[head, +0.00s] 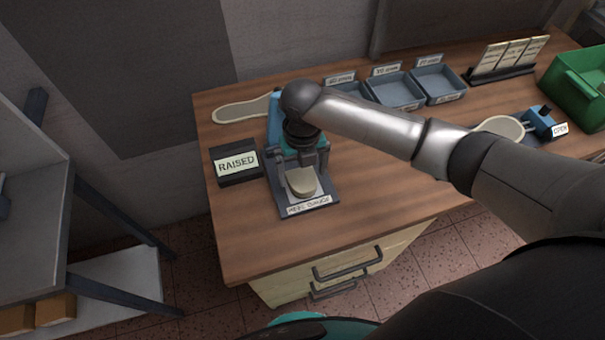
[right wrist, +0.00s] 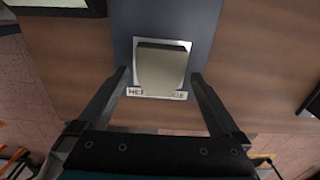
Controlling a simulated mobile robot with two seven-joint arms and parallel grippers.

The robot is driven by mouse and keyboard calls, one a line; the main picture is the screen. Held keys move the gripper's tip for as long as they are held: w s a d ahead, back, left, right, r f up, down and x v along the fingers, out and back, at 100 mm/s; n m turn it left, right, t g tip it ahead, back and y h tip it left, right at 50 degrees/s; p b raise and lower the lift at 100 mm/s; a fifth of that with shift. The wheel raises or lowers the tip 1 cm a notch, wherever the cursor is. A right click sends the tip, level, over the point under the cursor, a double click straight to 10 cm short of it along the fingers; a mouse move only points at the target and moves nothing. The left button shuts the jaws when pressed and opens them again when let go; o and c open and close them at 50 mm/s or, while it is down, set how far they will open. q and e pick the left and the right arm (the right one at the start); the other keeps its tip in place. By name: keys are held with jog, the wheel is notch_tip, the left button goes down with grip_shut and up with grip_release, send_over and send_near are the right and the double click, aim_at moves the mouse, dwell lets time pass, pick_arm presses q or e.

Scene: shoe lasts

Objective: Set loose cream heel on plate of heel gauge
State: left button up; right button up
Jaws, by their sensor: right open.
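The cream heel (head: 302,182) rests on the plate of the heel gauge (head: 321,203), towards its front edge. In the right wrist view the heel (right wrist: 162,68) lies on the pale square of the gauge plate (right wrist: 205,25) and covers part of the "HEEL GAUGE" label. My right gripper (head: 304,172) is over the gauge, pointing down. In the right wrist view its two fingers (right wrist: 160,82) stand open, one on each side of the heel, with gaps visible between fingers and heel. My left gripper is not in view.
A dark sign reading "RAISED" (head: 236,164) stands left of the gauge. A cream sole-shaped piece (head: 240,110) lies behind it. Blue-grey trays (head: 396,91), a card rack (head: 502,61), a green crate (head: 577,82) and a blue clamp marked "OPEN" (head: 540,122) are to the right. The bench's front is clear.

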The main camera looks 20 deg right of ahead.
aim_at(302, 179)
notch_tip(302, 179, up, 10)
jog(key=p, duration=0.1)
